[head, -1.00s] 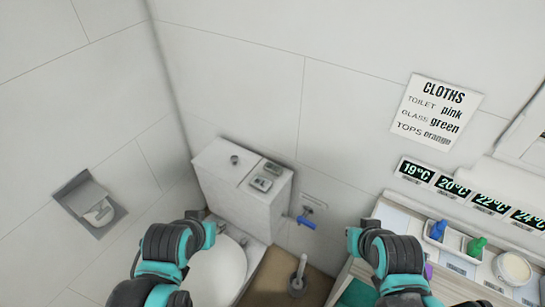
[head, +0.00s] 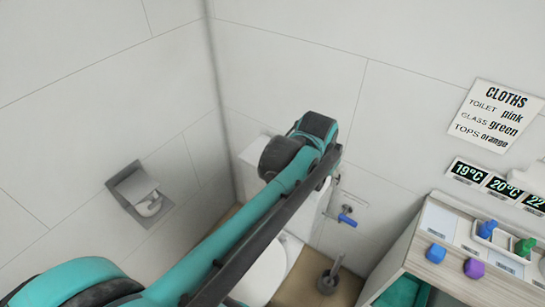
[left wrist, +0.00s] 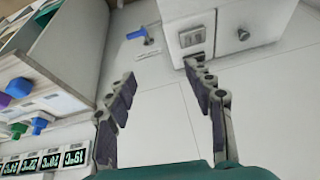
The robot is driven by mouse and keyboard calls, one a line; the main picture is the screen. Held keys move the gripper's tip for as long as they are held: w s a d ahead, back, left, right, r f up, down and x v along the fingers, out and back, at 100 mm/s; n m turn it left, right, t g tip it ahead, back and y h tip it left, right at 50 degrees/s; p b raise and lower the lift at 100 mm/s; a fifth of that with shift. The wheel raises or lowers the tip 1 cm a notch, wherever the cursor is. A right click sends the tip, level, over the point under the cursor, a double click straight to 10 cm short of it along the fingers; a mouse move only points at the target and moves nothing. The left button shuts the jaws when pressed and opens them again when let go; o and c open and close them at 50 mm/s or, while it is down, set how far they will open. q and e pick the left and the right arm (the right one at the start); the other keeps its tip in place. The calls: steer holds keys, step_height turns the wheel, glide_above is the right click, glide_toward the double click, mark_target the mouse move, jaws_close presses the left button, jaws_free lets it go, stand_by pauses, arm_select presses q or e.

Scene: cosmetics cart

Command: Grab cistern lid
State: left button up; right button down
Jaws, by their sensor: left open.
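The white cistern lid (head: 254,151) shows only as a corner in the head view, behind my left arm. In the left wrist view the cistern top (left wrist: 262,22) is at the upper right, with a round knob (left wrist: 243,34) and a button plate (left wrist: 192,37). My left gripper (left wrist: 160,74) is open and empty. Its right fingertip in that view is close to the cistern edge by the button plate; I cannot tell whether it touches. In the head view my left arm hides the gripper fingers. My right gripper is not in view.
A toilet bowl (head: 262,278) stands below the cistern, with a brush (head: 329,279) beside it. A blue-handled valve (head: 347,220) is on the wall. A cart (head: 421,262) with blue, green and purple items stands at the right. A paper holder (head: 138,191) is on the left wall.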

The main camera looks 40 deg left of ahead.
arm_select(q)
steer(key=w+a+f+g, duration=0.3)
steer(key=w+a, duration=0.8)
steer(key=a, duration=0.2)
steer(key=shift+n+g+h, duration=0.4)
steer(key=shift+g, duration=0.5)
steer(key=w+a+f, duration=0.1)
steer(key=a+f, duration=0.2)
steer(key=a, duration=0.1)
steer(key=w+a+f, duration=0.1)
steer(key=a+f, duration=0.3)
steer(key=w+a+f+p, duration=0.1)
steer(key=a+f, duration=0.2)
steer(key=a, duration=0.2)
steer(key=shift+w+a+f, duration=0.1)
steer(key=shift+f, duration=0.3)
step_height(320, 180, down, 2)
steer(key=shift+f+b, duration=0.1)
steer(key=shift+b, duration=0.2)
step_height(320, 180, down, 6)
steer(key=b, duration=0.2)
steer(key=shift+w+b, duration=0.1)
steer(key=shift+b, duration=0.25)
steer(key=shift+r, duration=0.25)
jaws_close()
